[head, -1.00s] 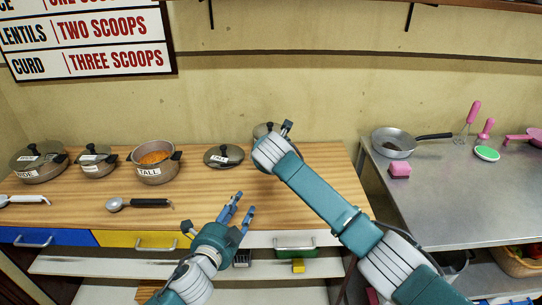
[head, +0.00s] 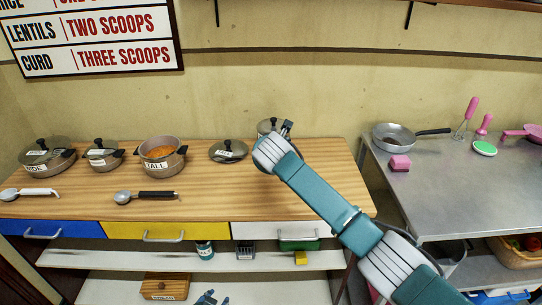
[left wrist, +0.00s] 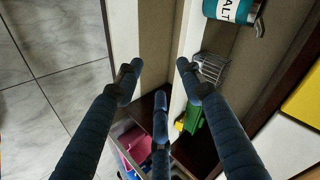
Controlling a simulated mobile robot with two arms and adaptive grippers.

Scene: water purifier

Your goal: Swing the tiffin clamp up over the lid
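I cannot clearly make out a tiffin or its clamp in either view. A lidded pot (head: 266,127) stands at the back of the wooden counter, partly hidden by my right gripper (head: 287,127). The right gripper's fingers are small and turned away, so their opening does not show. My left gripper (head: 211,298) shows only as blue fingertips at the bottom edge of the head view. In the left wrist view its fingers (left wrist: 160,85) are spread apart with nothing between them, near the shelf under the counter.
Pots with lids and an open tall pot (head: 160,153) stand on the counter (head: 255,190). A loose lid (head: 229,150) and ladles lie there. The shelf below holds a salt tin (left wrist: 232,10), a wire basket (left wrist: 210,66) and a green object (left wrist: 197,130). A steel table (head: 450,195) stands right.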

